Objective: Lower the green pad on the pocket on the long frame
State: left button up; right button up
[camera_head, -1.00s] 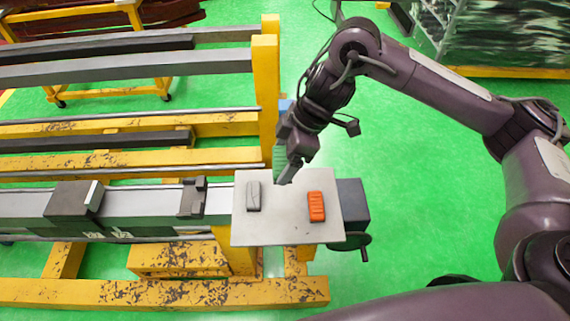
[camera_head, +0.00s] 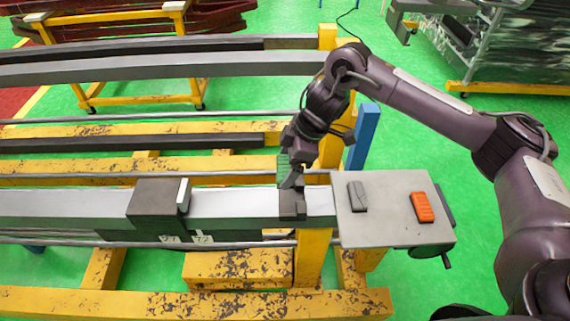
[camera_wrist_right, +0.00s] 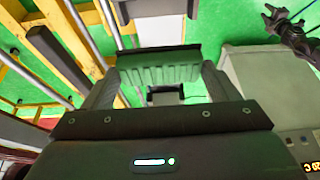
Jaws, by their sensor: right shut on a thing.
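My right gripper (camera_head: 291,180) is shut on the green pad (camera_head: 283,169), a ribbed block. In the right wrist view the pad (camera_wrist_right: 158,72) sits between the two fingers, its ribbed face towards the camera. The dark pocket (camera_head: 292,204) is fixed on the grey long frame (camera_head: 238,204), near its right end. In the head view the gripper and pad are just above and behind the pocket. The gripper partly covers the pocket, so I cannot tell whether they touch. My left gripper is not in view.
A light plate (camera_head: 385,225) right of the pocket carries a grey block (camera_head: 357,197) and an orange block (camera_head: 422,207). A larger dark block (camera_head: 157,203) sits on the frame to the left. A blue post (camera_head: 363,137) stands behind. Open green floor lies to the right.

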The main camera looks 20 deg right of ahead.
jog(key=shift+s+d+f+b, duration=0.1)
jog(key=shift+d+f+b, duration=0.45)
jog(key=shift+f, duration=0.1)
jog(key=shift+f+b, duration=0.3)
jog(key=shift+b, duration=0.05)
jog(key=b+x, duration=0.3)
jog(key=shift+s+d+f, duration=0.1)
jog(key=shift+d+f, duration=0.2)
jog(key=shift+r, duration=0.2)
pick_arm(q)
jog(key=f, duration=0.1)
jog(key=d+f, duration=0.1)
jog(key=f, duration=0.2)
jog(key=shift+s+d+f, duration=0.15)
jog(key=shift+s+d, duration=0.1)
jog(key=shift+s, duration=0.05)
pick_arm(e)
jog(key=shift+d+f, duration=0.1)
pick_arm(q)
jog(key=shift+p, duration=0.3)
pick_arm(e)
jog(key=shift+f, duration=0.1)
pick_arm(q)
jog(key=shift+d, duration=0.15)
pick_arm(e)
jog(key=shift+p, duration=0.3)
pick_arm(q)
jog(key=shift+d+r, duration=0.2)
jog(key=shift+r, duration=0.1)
